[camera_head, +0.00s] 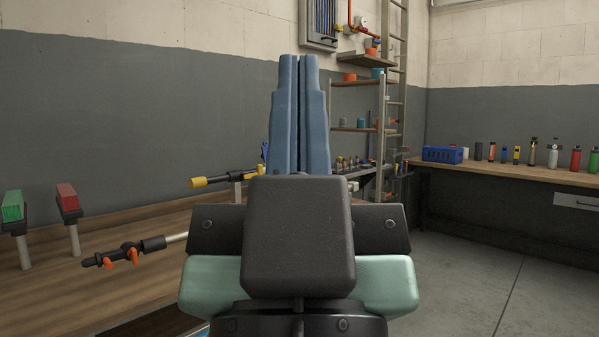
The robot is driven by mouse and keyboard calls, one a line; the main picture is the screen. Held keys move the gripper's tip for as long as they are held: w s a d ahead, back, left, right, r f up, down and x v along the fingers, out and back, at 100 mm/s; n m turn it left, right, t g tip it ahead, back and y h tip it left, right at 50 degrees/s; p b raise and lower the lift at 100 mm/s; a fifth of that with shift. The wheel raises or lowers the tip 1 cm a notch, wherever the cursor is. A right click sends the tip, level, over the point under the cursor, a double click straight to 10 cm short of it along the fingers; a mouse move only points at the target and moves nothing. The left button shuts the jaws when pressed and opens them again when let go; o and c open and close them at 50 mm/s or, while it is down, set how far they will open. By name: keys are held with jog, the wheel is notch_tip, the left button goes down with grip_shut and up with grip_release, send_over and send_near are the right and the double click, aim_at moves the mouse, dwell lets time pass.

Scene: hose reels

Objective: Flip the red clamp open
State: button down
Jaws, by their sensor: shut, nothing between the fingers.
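A red block-shaped piece (67,197), which looks like the red clamp, sits on a dark bracket on a pale post at the left. Its top slopes; I cannot tell whether it is open or shut. A similar green piece (12,206) stands left of it at the picture's edge. My gripper (299,60) points up in the middle, its blue fingers together and empty. In the picture it is well to the right of the red piece and apart from it. My gripper and its mount hide part of the bench behind.
A black nozzle with orange levers (122,253) and a yellow-tipped nozzle (212,181) lie over the wooden bench (60,290). Shelves and a ladder (393,60) stand behind. A blue crate (442,154) and bottles sit on the right bench. The right floor (455,275) is clear.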

notch_tip(320, 180, up, 25)
jog(key=p, duration=2.2)
jog(key=shift+f, duration=0.2)
jog(key=shift+w, duration=0.1)
